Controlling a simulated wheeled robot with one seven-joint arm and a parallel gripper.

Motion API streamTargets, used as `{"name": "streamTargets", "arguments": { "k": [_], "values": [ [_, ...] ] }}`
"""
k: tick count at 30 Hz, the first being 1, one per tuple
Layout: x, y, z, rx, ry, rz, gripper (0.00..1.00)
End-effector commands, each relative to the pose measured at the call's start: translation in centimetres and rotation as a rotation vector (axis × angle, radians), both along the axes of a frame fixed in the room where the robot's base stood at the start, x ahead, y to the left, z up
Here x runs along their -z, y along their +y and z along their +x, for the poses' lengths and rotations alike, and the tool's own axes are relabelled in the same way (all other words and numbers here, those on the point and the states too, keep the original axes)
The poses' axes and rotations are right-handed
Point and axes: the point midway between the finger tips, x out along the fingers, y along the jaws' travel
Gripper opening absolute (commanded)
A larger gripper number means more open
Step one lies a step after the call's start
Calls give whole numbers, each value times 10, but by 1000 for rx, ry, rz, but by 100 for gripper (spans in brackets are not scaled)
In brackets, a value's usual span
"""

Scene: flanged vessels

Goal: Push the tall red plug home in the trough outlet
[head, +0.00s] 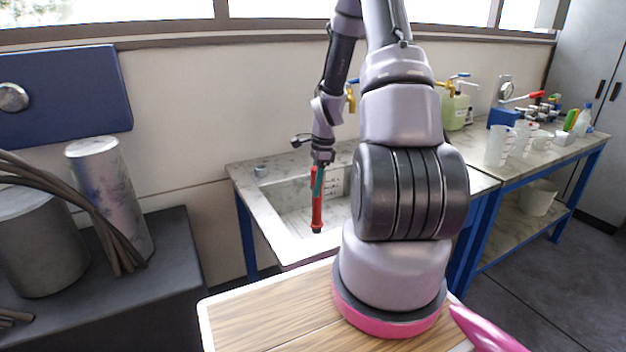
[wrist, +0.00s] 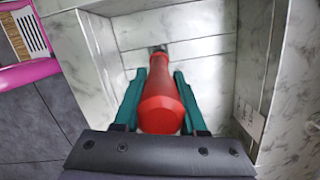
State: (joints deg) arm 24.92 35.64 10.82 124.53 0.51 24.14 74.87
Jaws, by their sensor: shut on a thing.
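The tall red plug (head: 317,205) hangs below my gripper (head: 319,170) over the marble trough (head: 262,196) in the head view. In the wrist view the red plug (wrist: 160,100) lies between the two green fingers of my gripper (wrist: 160,92), which are shut on it. The plug points down into the trough, its far end apart from the nearer view edge. A small dark spot, which looks like the outlet (wrist: 158,48), shows on the trough floor just beyond the plug's far end. Whether the plug touches the floor cannot be told.
Trough walls stand close on both sides, with a marked plate (wrist: 249,117) on the right wall in the wrist view. A side bench (head: 545,150) with beakers and bottles is at the right. A dark cabinet with metal cylinders (head: 108,195) stands at the left.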

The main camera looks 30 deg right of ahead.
Motion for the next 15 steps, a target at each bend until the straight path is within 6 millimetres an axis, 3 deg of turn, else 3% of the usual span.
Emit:
{"name": "streamTargets", "arguments": {
  "k": [7,15],
  "values": [
    [-1,1,1,-2,-1,0,0],
    [24,0,0,-2,1,1,0]
  ]
}}
